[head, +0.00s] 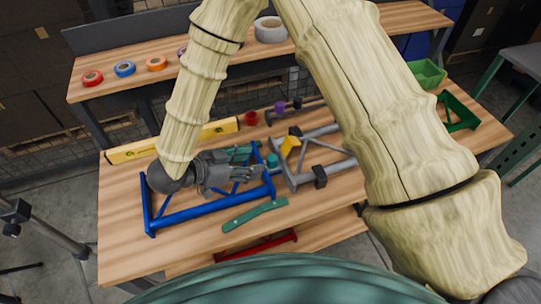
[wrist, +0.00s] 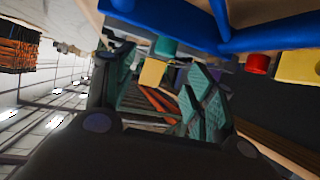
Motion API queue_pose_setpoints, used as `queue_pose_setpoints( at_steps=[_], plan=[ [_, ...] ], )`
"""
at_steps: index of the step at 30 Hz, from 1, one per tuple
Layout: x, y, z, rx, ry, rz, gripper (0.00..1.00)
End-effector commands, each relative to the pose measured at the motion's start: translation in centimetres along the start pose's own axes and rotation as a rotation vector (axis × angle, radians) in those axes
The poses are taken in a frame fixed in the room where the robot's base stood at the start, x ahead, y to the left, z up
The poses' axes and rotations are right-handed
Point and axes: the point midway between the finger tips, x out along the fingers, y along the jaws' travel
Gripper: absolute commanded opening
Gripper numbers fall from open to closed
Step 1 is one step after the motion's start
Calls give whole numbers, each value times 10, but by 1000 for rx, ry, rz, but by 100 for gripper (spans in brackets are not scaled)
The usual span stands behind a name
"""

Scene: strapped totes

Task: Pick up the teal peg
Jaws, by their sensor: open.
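The teal peg (head: 272,160) shows in the head view as a short teal cylinder by the right end of the blue frame (head: 205,213). In the wrist view a small teal piece that looks like the peg (wrist: 165,47) shows beside the blue frame (wrist: 180,20), ahead of the fingers. My gripper (head: 248,166) is low over the blue frame, just left of the peg, pointing right. Its teal-padded fingers (wrist: 160,80) are apart with nothing held between them. The head view does not show clearly how far the fingertips are from the peg.
A grey frame (head: 318,176) with a yellow block (head: 290,144) lies right of the peg. A green bar (head: 255,215) lies in front. A yellow level (head: 140,150), red cup (head: 251,118) and hammer (head: 300,108) lie behind. Bare wood (head: 345,205) shows at right front.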

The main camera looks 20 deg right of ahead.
Motion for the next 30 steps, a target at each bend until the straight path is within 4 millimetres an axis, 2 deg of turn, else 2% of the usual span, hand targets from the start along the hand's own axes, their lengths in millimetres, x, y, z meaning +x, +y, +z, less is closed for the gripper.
queue_pose_setpoints(
  at_steps=[3,11,21,30],
  plan=[
    [17,-6,0,-4,-1,4,55],
    [36,-12,3,-10,-4,10,55],
    [78,-16,4,-9,-3,10,55],
    [85,-15,6,-10,-4,10,55]
  ],
)
